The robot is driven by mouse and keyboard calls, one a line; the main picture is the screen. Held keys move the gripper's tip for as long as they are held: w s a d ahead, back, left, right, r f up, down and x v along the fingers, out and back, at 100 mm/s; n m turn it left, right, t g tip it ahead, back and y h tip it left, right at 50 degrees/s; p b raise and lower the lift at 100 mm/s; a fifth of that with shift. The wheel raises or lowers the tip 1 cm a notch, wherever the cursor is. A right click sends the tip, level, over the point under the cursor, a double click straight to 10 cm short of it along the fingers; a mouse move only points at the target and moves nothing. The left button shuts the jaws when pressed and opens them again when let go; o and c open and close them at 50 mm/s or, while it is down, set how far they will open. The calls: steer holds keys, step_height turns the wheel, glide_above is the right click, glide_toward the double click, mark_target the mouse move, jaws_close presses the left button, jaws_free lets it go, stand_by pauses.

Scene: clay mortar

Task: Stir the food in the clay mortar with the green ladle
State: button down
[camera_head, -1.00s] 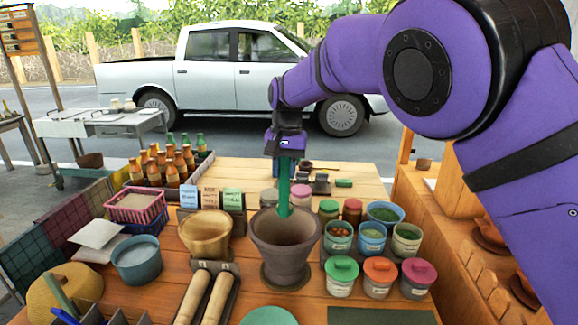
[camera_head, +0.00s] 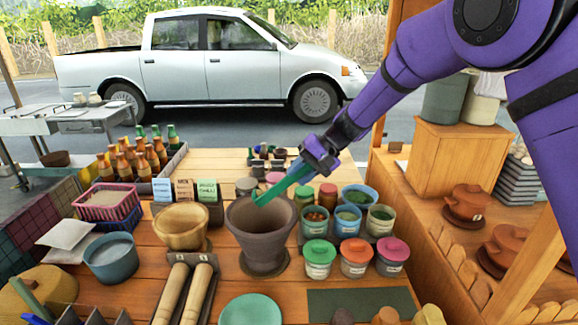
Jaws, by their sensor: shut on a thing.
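My gripper (camera_head: 308,164) is shut on the green ladle (camera_head: 283,186) behind and right of the mortar. The ladle slants down to the left, and its low end shows at the back rim of the clay mortar. I cannot tell whether that end is inside the mouth or just above it. The clay mortar (camera_head: 262,240) is dark brown and stands upright on a round base on the wooden table. I see its inner wall, but no food can be made out inside.
A wooden bowl (camera_head: 181,226) stands left of the mortar, with two rolling pins (camera_head: 184,294) in front of it. Lidded jars (camera_head: 319,258) and tubs crowd the right side. A green plate (camera_head: 250,309) lies in front. Bottles (camera_head: 135,158) stand at the back left.

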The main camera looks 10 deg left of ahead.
steer(key=w+d+f+g+y, duration=0.1)
steer(key=d+f+y, duration=0.3)
steer(key=f, duration=0.1)
steer(key=shift+f+y, duration=0.25)
steer(key=shift+y, duration=0.15)
stand_by(0.5)
